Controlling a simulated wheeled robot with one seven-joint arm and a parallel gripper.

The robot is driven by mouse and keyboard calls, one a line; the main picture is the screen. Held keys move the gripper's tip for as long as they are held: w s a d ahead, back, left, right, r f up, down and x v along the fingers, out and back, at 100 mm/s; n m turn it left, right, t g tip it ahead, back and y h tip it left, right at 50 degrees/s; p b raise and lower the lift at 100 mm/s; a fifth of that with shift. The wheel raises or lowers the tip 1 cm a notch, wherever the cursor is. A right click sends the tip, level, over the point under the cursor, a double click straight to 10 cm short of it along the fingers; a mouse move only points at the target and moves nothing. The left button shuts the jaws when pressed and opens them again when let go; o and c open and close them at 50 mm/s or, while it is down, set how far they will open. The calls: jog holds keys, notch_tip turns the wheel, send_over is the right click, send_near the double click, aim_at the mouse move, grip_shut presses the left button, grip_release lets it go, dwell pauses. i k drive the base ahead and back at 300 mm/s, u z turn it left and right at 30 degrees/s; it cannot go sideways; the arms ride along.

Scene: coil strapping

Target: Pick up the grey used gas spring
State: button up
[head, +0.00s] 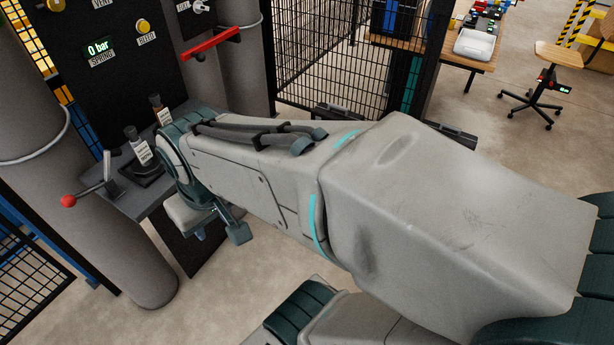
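Two small upright cylinders with white labels stand on the grey bench (128,180) at the left. The nearer one is a dark grey cylinder (132,133) in a black holder (152,170); it may be the grey used gas spring, but its label is too small to read. The farther one is a cylinder with a brownish top (156,101), partly hidden by my arm. My arm reaches across from the right, and its wrist bends down beside the bench, right of both cylinders.
A lever with a red knob (69,200) stands at the bench's left end. A black panel (105,50) with a "0 bar" display and a red handle (212,44) is behind. Thick grey columns (130,245) flank the bench. Mesh fencing (320,60) stands behind my arm.

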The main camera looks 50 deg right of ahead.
aim_at(147, 164)
jog(key=u, duration=0.95)
jog(key=i, duration=0.95)
jog(key=z, duration=3.3)
jog(key=i, duration=0.5)
jog(key=u, duration=0.05)
jog(key=k, duration=0.5)
jog(key=u, duration=1.35)
jog(key=i, duration=0.25)
jog(key=u, duration=0.05)
